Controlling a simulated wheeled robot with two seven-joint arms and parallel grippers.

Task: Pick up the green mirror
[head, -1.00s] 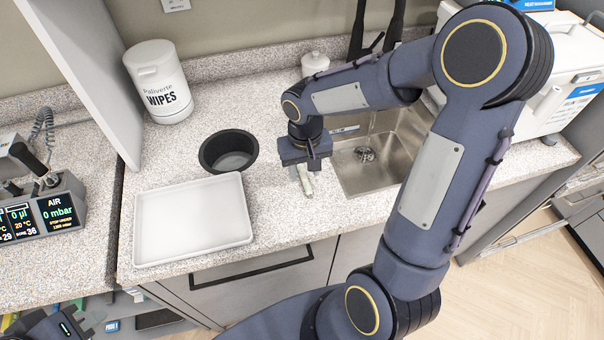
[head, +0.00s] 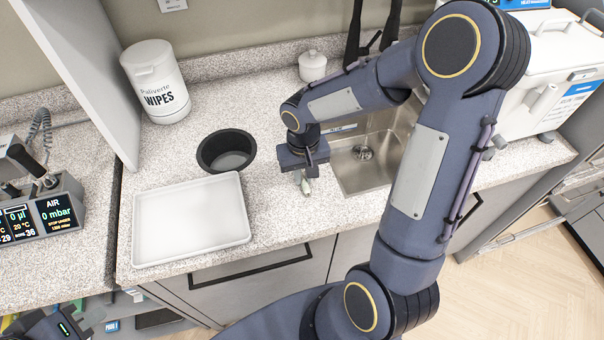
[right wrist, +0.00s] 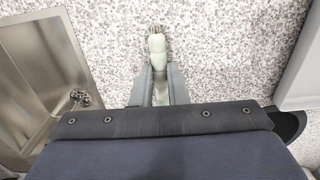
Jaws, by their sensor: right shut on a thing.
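The green mirror is a slim, pale green item (right wrist: 157,48) with a ridged, paler far end. It lies between the two grey fingers of my right gripper (right wrist: 158,78), which is shut on it over the speckled counter. In the head view the mirror (head: 306,187) shows as a small pale tip below my right gripper (head: 303,175), just left of the sink. Its near part is hidden by the gripper body. I cannot tell whether it still touches the counter. My left gripper (head: 80,324) is partly visible at the lower left corner; its jaw opening is unclear.
A white tray (head: 240,228) lies on the counter left of my right gripper, with a round black bin opening (head: 205,162) behind it. The steel sink (head: 350,180) is close on the right. A wipes tub (head: 158,85) and a small white jar (head: 312,66) stand at the back.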

